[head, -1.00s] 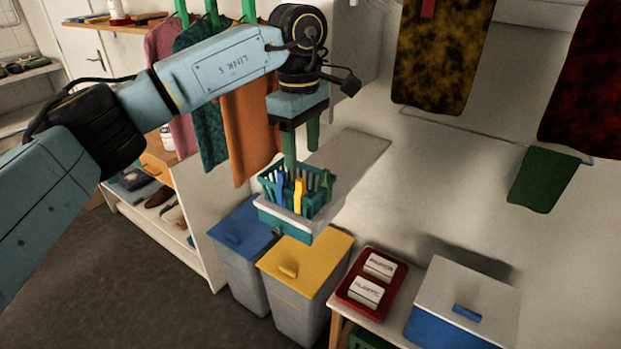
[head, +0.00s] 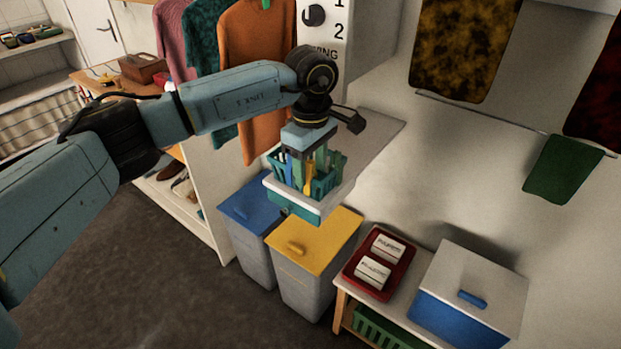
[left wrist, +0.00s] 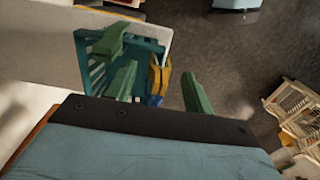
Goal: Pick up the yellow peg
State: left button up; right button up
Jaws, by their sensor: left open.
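The yellow peg (head: 309,177) stands upright at the front side of a teal basket (head: 290,199) on a pale ledge. In the left wrist view the yellow peg (left wrist: 160,76) shows beside the basket's rim, between my two green fingers. My left gripper (head: 311,161) is open and points down at the basket, its fingers among the pegs. It also shows in the left wrist view (left wrist: 160,90), one finger on each side of the yellow peg, with gaps visible. A blue peg (head: 289,166) stands left of the yellow one. My right gripper is out of view.
A green peg (left wrist: 110,40) is in the basket near my fingers. The ledge (head: 375,135) is bare behind the basket. Below stand a blue-lidded bin (head: 252,203) and a yellow-lidded bin (head: 318,240). A red tray (head: 350,272) with white blocks lies to the right.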

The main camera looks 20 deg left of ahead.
pick_arm(q)
notch_tip(320, 180, down, 2)
jog(key=shift+f, duration=0.1)
grip_shut()
dwell(0.4)
notch_tip(320, 180, up, 10)
jog(key=shift+r+b, duration=0.1)
jog(key=shift+b, duration=0.35)
